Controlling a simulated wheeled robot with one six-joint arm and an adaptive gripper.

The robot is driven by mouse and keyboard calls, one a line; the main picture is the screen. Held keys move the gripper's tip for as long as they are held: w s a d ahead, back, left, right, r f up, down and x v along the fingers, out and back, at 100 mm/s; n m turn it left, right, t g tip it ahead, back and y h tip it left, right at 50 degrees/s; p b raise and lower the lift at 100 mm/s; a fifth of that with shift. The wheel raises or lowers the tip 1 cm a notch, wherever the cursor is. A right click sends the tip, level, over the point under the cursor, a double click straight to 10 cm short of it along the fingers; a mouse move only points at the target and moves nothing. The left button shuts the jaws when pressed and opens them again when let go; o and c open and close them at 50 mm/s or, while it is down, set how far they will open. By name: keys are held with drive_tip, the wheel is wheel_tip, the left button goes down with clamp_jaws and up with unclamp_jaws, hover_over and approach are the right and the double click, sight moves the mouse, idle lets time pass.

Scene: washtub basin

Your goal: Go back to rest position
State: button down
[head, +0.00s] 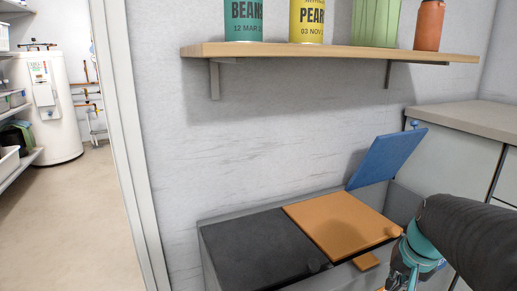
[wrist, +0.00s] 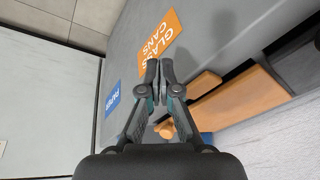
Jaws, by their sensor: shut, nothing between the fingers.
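My gripper (wrist: 160,66) is shut and empty in the wrist view. It is in front of a grey basin front with an orange label reading "GLASS CANS" (wrist: 160,40) and a blue label reading "PAPER" (wrist: 112,98). In the head view my arm reaches in from the right, and my gripper (head: 396,282) is at the bottom edge, partly cut off. The grey basin (head: 210,262) has a dark lid (head: 262,250) and an orange lid (head: 335,220), both lying flat. A blue lid (head: 388,158) stands tilted open behind them.
A wooden shelf (head: 330,52) above holds a beans tin (head: 244,20), a pear tin (head: 307,20), a green container (head: 376,22) and an orange-brown bottle (head: 429,25). A grey counter (head: 470,117) stands at the right. A doorway at the left opens on clear floor (head: 80,220) and a white tank (head: 55,110).

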drive_tip(key=s+a+r+n+t, duration=0.1)
drive_tip(key=s+a+r+n, duration=0.1)
drive_tip(key=s+a, duration=0.3)
drive_tip(key=s+a+r+n+t+p, duration=0.1)
drive_tip(key=s+a+n, duration=0.3)
drive_tip(key=a, duration=0.5)
drive_tip(key=shift+s+r, duration=0.5)
drive_tip(key=shift+s, duration=0.3)
